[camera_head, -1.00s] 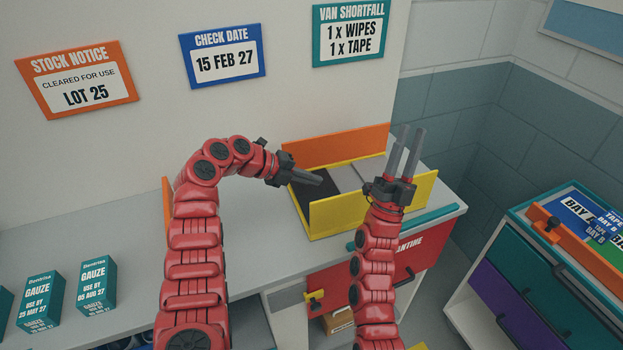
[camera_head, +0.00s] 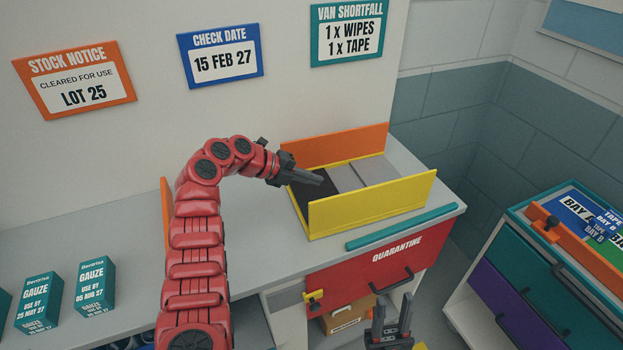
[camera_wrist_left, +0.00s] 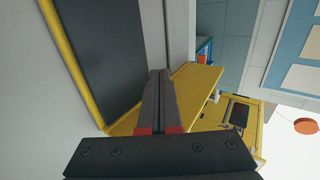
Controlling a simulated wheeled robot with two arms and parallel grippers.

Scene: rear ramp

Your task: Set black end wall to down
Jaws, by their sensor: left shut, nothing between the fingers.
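The yellow-edged tray (camera_head: 372,205) stands on the grey counter, with a tall yellow front wall and an orange back wall (camera_head: 345,146). A black panel (camera_head: 326,188) shows at its left end; it looks flat, but I cannot tell whether it is the end wall or the floor. A dark panel (camera_wrist_left: 98,45) bordered in yellow shows in the left wrist view. My left gripper (camera_head: 319,181) is shut and empty over the tray's left end, its fingers pointing right; its fingers also show in the left wrist view (camera_wrist_left: 160,73). My right gripper (camera_head: 392,305) is open and empty, low in front of the red drawer.
A teal strip (camera_head: 402,228) lies along the counter's front edge, above the red quarantine drawer (camera_head: 365,262). Gauze boxes (camera_head: 95,286) stand at the left. A drawer cabinet (camera_head: 540,270) stands at the right. The counter between the gauze boxes and my left arm is clear.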

